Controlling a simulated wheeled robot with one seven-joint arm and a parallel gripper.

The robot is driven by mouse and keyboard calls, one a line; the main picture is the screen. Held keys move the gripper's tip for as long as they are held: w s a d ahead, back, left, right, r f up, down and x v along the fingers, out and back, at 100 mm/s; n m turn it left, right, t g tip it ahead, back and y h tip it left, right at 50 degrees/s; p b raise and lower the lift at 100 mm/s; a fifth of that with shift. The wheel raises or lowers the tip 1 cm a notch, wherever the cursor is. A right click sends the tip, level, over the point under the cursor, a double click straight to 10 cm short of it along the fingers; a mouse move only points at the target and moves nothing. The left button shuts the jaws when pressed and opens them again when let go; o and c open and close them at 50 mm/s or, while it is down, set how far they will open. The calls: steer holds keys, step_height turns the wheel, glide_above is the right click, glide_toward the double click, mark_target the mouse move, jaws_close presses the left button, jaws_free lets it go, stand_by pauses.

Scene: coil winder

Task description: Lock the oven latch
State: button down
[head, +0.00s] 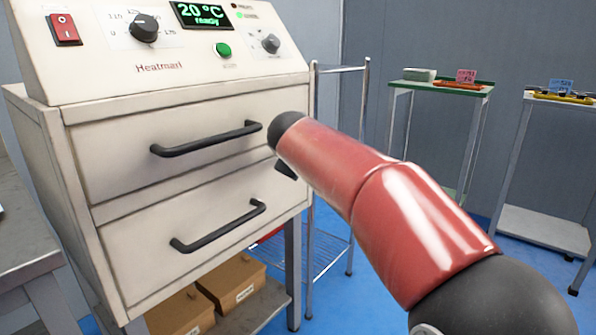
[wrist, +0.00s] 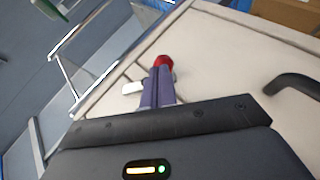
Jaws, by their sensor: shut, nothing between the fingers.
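The oven (head: 180,85) is a cream cabinet with two front panels, each with a black bar handle (head: 205,140). In the wrist view my gripper (wrist: 157,72) is shut and empty, its purple fingers pressed together in front of the oven face (wrist: 215,65). A red knob-like part (wrist: 163,62), apparently of the latch, shows just past the fingertips; I cannot tell if they touch it. A small pale metal piece (wrist: 132,87) lies left of the fingers, near the oven's edge. In the head view my red arm hides the latch and most of the gripper.
A black handle (wrist: 293,84) is to the right of the fingers in the wrist view. A wire rack (head: 335,240) stands beside the oven. Cardboard boxes (head: 232,280) sit on the shelf below. Two small tables (head: 440,88) stand at the back right.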

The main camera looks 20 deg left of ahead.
steer(key=shift+w+d+f+b, duration=0.1)
steer(key=shift+w+f+b, duration=0.2)
steer(key=shift+f, duration=0.35)
steer(key=shift+w+d+f+b, duration=0.1)
steer(key=shift+w+f+b, duration=0.1)
steer(key=shift+f+b, duration=0.3)
steer(key=shift+w+f, duration=0.1)
steer(key=shift+f, duration=0.1)
